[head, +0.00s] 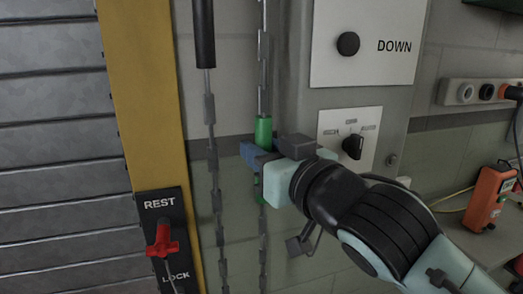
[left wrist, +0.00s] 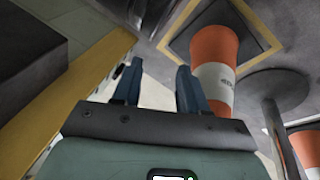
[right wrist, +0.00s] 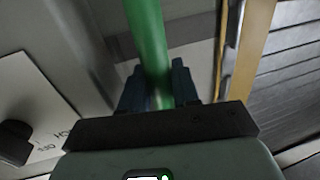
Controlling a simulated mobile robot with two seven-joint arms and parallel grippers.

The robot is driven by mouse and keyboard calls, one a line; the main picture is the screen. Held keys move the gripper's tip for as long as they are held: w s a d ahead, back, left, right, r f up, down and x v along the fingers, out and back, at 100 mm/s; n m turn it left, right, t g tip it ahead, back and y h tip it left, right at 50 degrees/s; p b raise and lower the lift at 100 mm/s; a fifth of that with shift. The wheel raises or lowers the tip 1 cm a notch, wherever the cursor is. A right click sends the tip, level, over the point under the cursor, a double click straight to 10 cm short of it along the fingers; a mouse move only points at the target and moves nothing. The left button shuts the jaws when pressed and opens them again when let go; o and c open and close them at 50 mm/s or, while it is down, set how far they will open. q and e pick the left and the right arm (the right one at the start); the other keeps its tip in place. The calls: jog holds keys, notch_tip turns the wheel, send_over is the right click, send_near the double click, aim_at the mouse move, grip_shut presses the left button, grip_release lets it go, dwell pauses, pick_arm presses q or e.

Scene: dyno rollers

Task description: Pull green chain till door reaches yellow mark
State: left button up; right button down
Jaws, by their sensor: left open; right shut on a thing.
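The green chain (head: 263,132) hangs vertically with a green sleeve on its grey links. My right gripper (head: 260,154) is shut around the green sleeve; the sleeve shows above and just below the fingers. In the right wrist view the green sleeve (right wrist: 148,40) runs down between the fingers of my right gripper (right wrist: 158,90). The door (head: 60,140) is a grey slatted shutter at the left; its bottom edge is out of the head view. I cannot make out the yellow mark for certain. My left gripper (left wrist: 156,88) is open and empty, seen only in the left wrist view.
A second chain with a black sleeve (head: 204,35) hangs just left. A yellow post (head: 145,90) carries a REST/LOCK plate with a red handle (head: 162,240). A DOWN panel (head: 370,60) and rotary switch (head: 352,146) sit behind my right arm. An orange-white cone (left wrist: 213,65) stands near my left gripper.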

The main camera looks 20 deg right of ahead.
jog(key=shift+w+f, duration=0.1)
jog(key=shift+f, duration=0.45)
pick_arm(q)
jog(key=shift+s+a+f+b, duration=0.2)
jog(key=shift+s+f, duration=0.15)
jog(key=shift+f, duration=0.15)
jog(key=shift+s+a+f+b, duration=0.1)
jog(key=shift+s+f+b, duration=0.05)
jog(key=shift+s+f, duration=0.3)
pick_arm(e)
jog(key=shift+f, duration=0.2)
pick_arm(q)
jog(key=shift+w, duration=0.1)
pick_arm(e)
jog(key=c, duration=1)
grip_release()
jog(key=shift+o, duration=0.2)
jog(key=shift+r, duration=0.1)
jog(key=shift+s, duration=0.3)
pick_arm(q)
jog(key=shift+s+f+g, duration=0.2)
jog(key=shift+g, duration=0.1)
pick_arm(e)
jog(key=v, duration=1.3)
